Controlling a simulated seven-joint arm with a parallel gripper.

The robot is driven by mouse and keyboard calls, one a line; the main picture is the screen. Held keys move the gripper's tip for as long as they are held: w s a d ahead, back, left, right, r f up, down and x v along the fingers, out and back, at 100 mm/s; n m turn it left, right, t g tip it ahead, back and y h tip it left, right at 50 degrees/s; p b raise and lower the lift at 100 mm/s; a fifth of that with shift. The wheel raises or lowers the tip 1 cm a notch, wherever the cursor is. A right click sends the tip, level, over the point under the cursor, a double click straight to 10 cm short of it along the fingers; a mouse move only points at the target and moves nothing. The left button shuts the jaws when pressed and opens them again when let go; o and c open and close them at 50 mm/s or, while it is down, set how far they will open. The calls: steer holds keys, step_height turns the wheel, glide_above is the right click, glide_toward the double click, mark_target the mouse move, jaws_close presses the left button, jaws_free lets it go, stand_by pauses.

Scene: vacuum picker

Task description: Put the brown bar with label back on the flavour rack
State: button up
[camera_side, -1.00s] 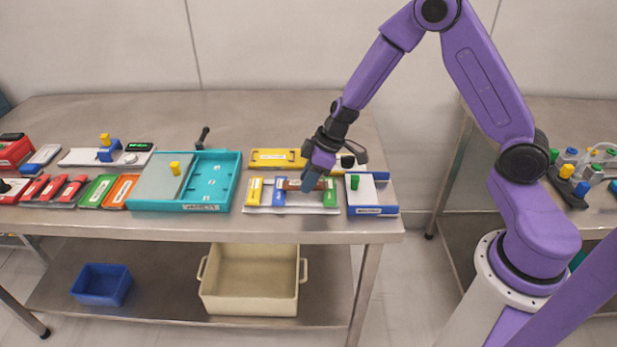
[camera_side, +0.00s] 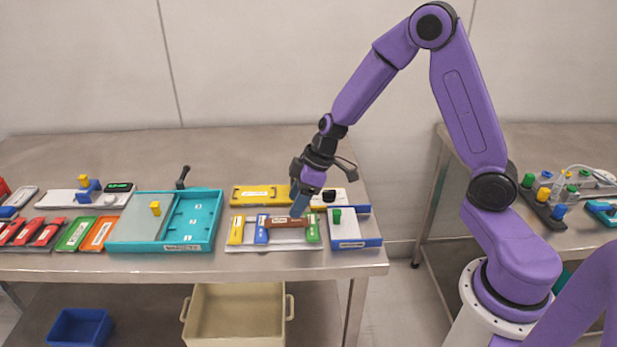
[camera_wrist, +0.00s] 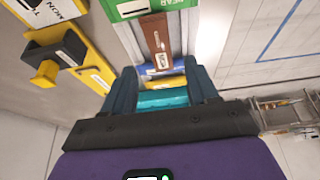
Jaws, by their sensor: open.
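In the wrist view the brown bar (camera_wrist: 157,38) runs lengthwise, with the green bar (camera_wrist: 145,8) at one end and the blue bar (camera_wrist: 160,71) at the other. My gripper (camera_side: 298,213) is over the brown bar, fingers pointing down. In the wrist view my gripper (camera_wrist: 164,82) has its fingers apart with nothing held between them. Whether the fingertips touch the bar cannot be told.
A yellow bar (camera_side: 237,231) stands at the rack's left end. A yellow case (camera_side: 260,195) lies behind the rack. A blue-and-white box (camera_side: 354,240) is close on the right, a teal tray (camera_side: 206,225) on the left. The table's front edge is just ahead.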

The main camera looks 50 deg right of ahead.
steer(key=v, duration=0.7)
steer(key=s+a+r+n+g+h, duration=0.1)
steer(key=s+r, duration=0.1)
steer(key=s, duration=1.2)
steer(key=s+a+r+n+g+h, duration=0.1)
steer(key=s+a+n+g, duration=0.1)
steer(key=s, duration=1.2)
steer(key=shift+r+n+h, duration=0.3)
steer(key=shift+r+h, duration=0.1)
steer(key=shift+s+a, duration=0.1)
